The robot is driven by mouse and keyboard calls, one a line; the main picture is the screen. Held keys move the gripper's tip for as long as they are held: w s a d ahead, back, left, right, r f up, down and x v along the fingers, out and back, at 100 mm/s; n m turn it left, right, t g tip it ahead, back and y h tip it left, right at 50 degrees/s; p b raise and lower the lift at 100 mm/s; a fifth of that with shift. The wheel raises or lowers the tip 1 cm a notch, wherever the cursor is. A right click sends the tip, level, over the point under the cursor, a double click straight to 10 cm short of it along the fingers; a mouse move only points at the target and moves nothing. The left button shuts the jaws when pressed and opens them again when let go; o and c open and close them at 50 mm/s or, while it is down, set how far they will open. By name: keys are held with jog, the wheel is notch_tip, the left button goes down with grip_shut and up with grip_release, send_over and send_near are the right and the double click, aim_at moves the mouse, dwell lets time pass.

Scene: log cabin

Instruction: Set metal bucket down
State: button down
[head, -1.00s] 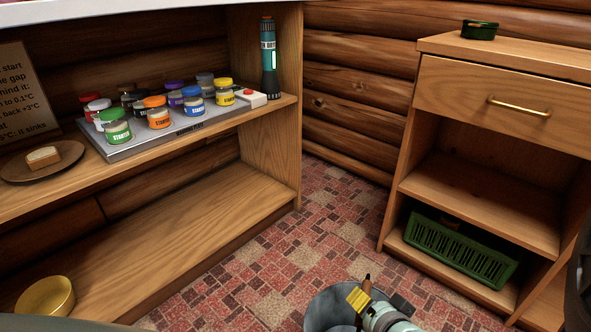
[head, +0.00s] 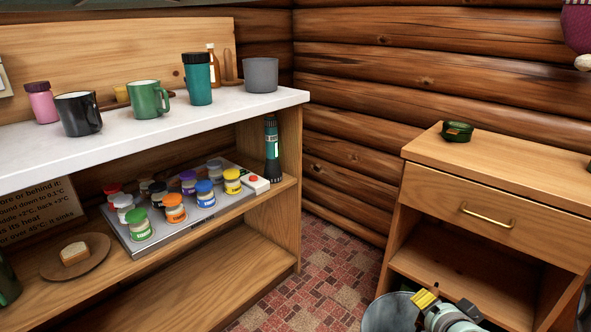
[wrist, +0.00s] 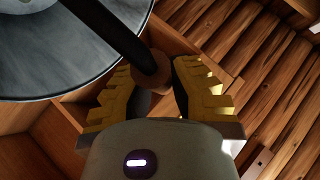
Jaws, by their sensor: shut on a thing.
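The metal bucket (head: 388,314) is a grey round pail at the bottom edge of the head view, partly cut off, in front of the small wooden cabinet. In the wrist view its grey round body (wrist: 70,45) fills the upper left, with a dark handle ending in a brown wooden grip (wrist: 151,70). My gripper (head: 428,299) has yellow fingers, and the wrist view shows them (wrist: 150,85) shut around the handle's grip. The bucket hangs beside the fingers. Its base and its height above the floor are hidden.
The white counter (head: 230,108) carries mugs, a teal tumbler and a grey pot (head: 261,75). Its shelf holds a tray of jars (head: 190,222), a flashlight (head: 272,150) and a plate of bread (head: 75,256). The drawer cabinet (head: 500,190) stands right. Patterned floor (head: 330,262) is clear between them.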

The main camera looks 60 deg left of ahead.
jog(key=w+d+r+m+t+h+p, duration=0.25)
jog(key=w+d+r+m+p, duration=0.35)
jog(key=r+p, duration=0.85)
jog(key=w+d+r+m+t+h+p, duration=0.1)
jog(key=w+d+r+h+p, duration=0.25)
jog(key=d+r+p, duration=1.05)
jog(key=w+d+r+m+t+h+p, duration=0.15)
jog(key=w+r+m+h+p, duration=0.35)
jog(key=r, duration=1.7)
notch_tip(320, 180, up, 37)
jog(key=s+n+y+p, duration=0.1)
jog(key=p, duration=3.7)
jog(key=shift+a+f+y, duration=0.15)
jog(key=shift+a+y, duration=0.05)
jog(key=shift+y, duration=0.1)
jog(key=shift+d, duration=0.1)
